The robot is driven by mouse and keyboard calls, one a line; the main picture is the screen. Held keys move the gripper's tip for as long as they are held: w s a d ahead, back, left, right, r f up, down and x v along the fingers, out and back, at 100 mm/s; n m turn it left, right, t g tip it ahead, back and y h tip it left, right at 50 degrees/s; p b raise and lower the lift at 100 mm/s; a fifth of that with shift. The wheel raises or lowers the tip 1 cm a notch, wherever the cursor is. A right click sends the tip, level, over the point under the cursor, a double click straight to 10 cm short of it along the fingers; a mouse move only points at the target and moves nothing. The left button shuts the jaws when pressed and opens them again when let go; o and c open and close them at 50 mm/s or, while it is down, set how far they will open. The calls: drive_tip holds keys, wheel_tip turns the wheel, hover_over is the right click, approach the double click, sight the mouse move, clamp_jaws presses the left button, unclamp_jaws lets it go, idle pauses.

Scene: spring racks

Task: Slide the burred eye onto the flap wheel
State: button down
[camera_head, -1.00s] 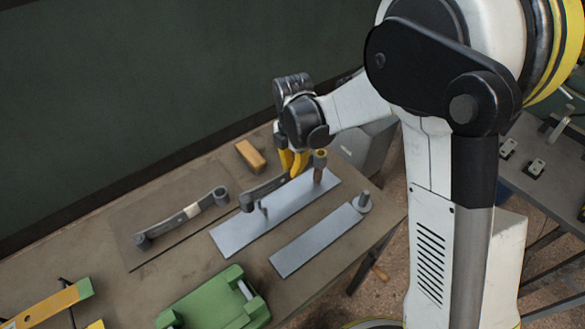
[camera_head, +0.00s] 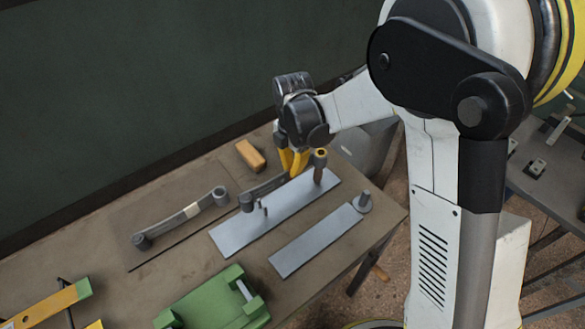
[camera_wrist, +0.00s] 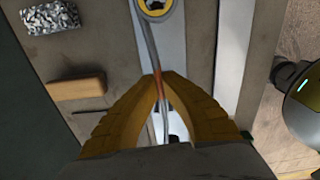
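My gripper (camera_head: 292,162) is shut on a dark leaf spring (camera_head: 268,186) with a round eye at each end. The fingers also show closed on its strip in the wrist view (camera_wrist: 160,82). The far eye (camera_head: 320,153), with a yellowish ring inside, is at the top of a brownish upright post (camera_head: 317,176), apparently the flap wheel. I cannot tell whether the eye is around the post or just above it. The near eye (camera_head: 246,201) is close to a thin pin (camera_head: 264,210). Both uprights stand on a long grey plate (camera_head: 232,235).
A second grey plate (camera_head: 305,250) with a short stud (camera_head: 363,201) lies to the right. Another leaf spring (camera_head: 185,215) lies left on a brown board. A yellow-brown block (camera_head: 250,155) sits behind; a green fixture (camera_head: 220,303) stands in front.

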drive_tip(key=shift+f+b, duration=3.1)
drive_tip(key=shift+f, duration=0.75)
drive_tip(key=c, duration=1.5)
unclamp_jaws()
drive_tip(key=shift+c, duration=0.2)
wheel_tip(320, 180, up, 12)
drive_tip(key=shift+r, duration=0.1)
